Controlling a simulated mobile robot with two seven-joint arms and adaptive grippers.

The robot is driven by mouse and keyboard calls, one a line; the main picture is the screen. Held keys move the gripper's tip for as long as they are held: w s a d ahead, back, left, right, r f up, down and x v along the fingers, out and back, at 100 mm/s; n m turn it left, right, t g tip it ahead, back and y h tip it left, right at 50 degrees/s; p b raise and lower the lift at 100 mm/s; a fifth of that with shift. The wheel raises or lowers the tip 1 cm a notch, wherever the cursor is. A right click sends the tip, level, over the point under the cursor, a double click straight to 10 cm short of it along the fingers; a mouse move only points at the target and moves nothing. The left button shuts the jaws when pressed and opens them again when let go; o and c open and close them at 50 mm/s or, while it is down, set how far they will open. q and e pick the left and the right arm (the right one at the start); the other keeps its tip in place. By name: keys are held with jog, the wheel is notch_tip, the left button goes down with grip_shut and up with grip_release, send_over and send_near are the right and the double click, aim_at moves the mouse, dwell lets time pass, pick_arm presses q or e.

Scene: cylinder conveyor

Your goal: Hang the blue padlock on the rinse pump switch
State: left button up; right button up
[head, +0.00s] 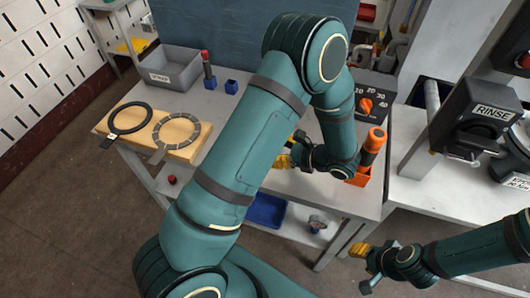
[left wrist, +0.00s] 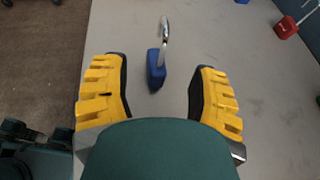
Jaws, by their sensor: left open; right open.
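The blue padlock (left wrist: 156,68) lies on the grey table in the left wrist view, with its silver shackle (left wrist: 164,28) pointing away from me. In the head view my left arm hides it. My left gripper (left wrist: 158,95) is open, with its yellow fingers on either side of the space just short of the padlock and not touching it. In the head view only part of this gripper (head: 284,157) shows, low at the table. The rinse switch is a black box labelled RINSE (head: 492,112) with a dark handle, at the right. My right gripper (head: 358,262) is open and empty, in front of the tables.
An orange-handled tool (head: 372,146) stands in an orange holder beside my left gripper. Two rings (head: 178,131) lie on a wooden board, near a grey bin (head: 170,72). A red object (left wrist: 286,27) lies on the table beyond the padlock.

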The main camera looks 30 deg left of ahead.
pick_arm(q)
jog(key=x, duration=0.3)
jog(key=shift+a, duration=0.15)
grip_shut()
